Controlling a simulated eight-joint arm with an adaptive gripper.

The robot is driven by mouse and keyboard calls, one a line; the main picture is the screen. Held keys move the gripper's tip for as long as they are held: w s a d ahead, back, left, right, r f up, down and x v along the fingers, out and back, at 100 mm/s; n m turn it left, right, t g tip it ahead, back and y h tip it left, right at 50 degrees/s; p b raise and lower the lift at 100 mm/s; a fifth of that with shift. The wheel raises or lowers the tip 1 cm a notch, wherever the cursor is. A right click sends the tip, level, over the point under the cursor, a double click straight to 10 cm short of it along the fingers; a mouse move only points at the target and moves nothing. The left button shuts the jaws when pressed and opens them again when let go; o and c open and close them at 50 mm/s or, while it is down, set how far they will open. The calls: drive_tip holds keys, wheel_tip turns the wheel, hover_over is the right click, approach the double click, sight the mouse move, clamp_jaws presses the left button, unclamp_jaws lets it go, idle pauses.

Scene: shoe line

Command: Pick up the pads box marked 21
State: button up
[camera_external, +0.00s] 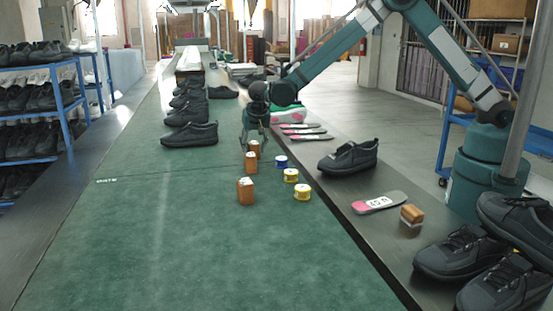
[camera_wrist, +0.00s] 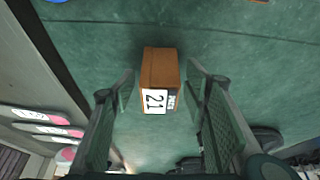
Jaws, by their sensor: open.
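The pads box marked 21 (camera_wrist: 160,68) is a small brown box with a white label, its number readable in the wrist view. It sits on the green mat between the two fingers of my gripper (camera_wrist: 160,84), which is open with a gap on each side. In the external view my gripper (camera_external: 255,138) points down at the farthest of the brown boxes (camera_external: 253,149), partly covering it. Two more brown boxes stand nearer the camera, one close behind (camera_external: 250,163) and one farther forward (camera_external: 245,192). Their numbers are not readable.
A blue tin (camera_external: 281,162) and two yellow tins (camera_external: 290,175) (camera_external: 302,193) stand right of the boxes. Black shoes (camera_external: 190,135) line the mat's left. Pink-and-grey insoles (camera_external: 302,130) and a shoe (camera_external: 348,158) lie on the dark right strip. The front mat is clear.

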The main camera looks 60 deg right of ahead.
drive_tip(key=shift+w+d+f, duration=0.1)
drive_tip(key=shift+w+f, duration=0.05)
drive_tip(key=shift+f, duration=0.25)
drive_tip(key=c, duration=1)
